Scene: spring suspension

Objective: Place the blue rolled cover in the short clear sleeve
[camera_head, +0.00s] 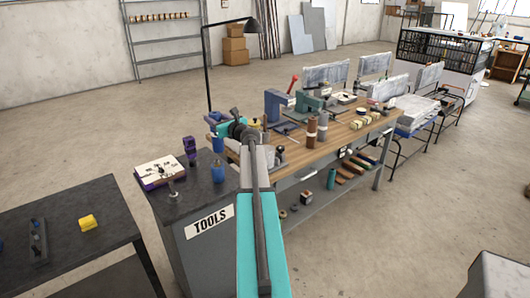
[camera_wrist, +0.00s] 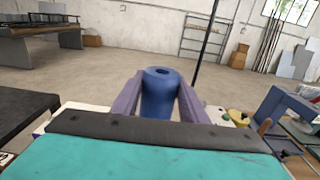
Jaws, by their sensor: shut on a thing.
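The blue rolled cover (camera_wrist: 160,96) stands upright in the wrist view, with the dark hole in its top end showing. My gripper (camera_wrist: 160,84) has its two purple fingers on either side of it, shut on it. The lower part of the roll is hidden behind the dark bar of my gripper. I cannot pick out the short clear sleeve in either view.
A white-topped box (camera_head: 158,170), a purple item (camera_head: 190,148) and a blue cup-like item (camera_head: 217,172) are on the dark tools cabinet (camera_head: 205,197). The crowded wooden bench (camera_head: 285,163) and a lamp (camera_head: 207,70) stand nearby.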

